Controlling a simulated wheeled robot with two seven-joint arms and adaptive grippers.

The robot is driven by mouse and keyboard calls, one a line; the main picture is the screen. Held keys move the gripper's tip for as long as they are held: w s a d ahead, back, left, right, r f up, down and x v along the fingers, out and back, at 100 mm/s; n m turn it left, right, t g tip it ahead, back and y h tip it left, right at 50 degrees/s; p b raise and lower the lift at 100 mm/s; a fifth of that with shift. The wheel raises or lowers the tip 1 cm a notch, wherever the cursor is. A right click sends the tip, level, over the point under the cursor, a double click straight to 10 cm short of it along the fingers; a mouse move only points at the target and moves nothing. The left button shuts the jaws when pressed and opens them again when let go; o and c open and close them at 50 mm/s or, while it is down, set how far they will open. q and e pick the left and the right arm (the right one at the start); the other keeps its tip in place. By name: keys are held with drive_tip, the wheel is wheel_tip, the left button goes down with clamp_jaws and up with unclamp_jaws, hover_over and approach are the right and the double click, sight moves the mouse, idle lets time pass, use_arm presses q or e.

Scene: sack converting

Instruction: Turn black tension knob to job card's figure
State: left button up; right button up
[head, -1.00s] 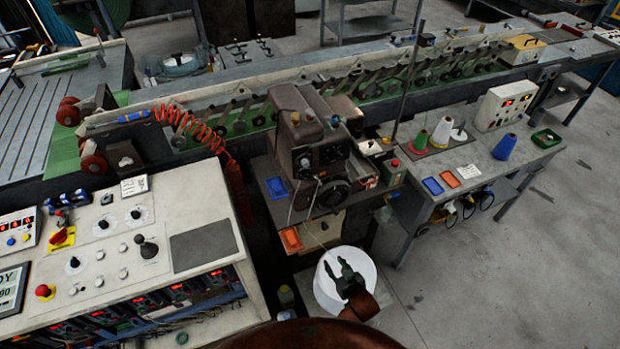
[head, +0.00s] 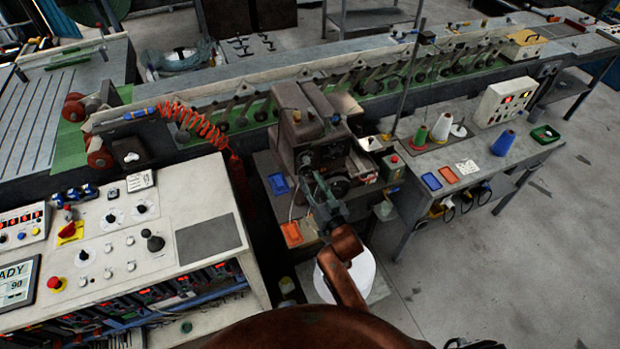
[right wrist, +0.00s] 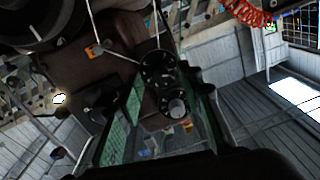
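The brown sewing machine head (head: 300,115) stands on its stand in the middle of the head view. My right gripper (head: 315,182) is in front of its face and hides part of it. In the right wrist view the gripper (right wrist: 168,78) is open, a finger on each side. A dark round knob (right wrist: 157,68) and a smaller round piece with a pale centre (right wrist: 177,106) show between the fingers; I cannot tell which is the tension knob, or whether either is touched. White cards lie on the console (head: 140,181) and right table (head: 467,167); their writing is unreadable. My left gripper is not in view.
A control console (head: 190,195) with knobs and a screen stands at left. A red coiled hose (head: 197,122) hangs beside the machine.

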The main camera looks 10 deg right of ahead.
drive_tip(key=shift+w+a, duration=0.15)
drive_tip(key=shift+w, duration=0.45)
clamp_jaws()
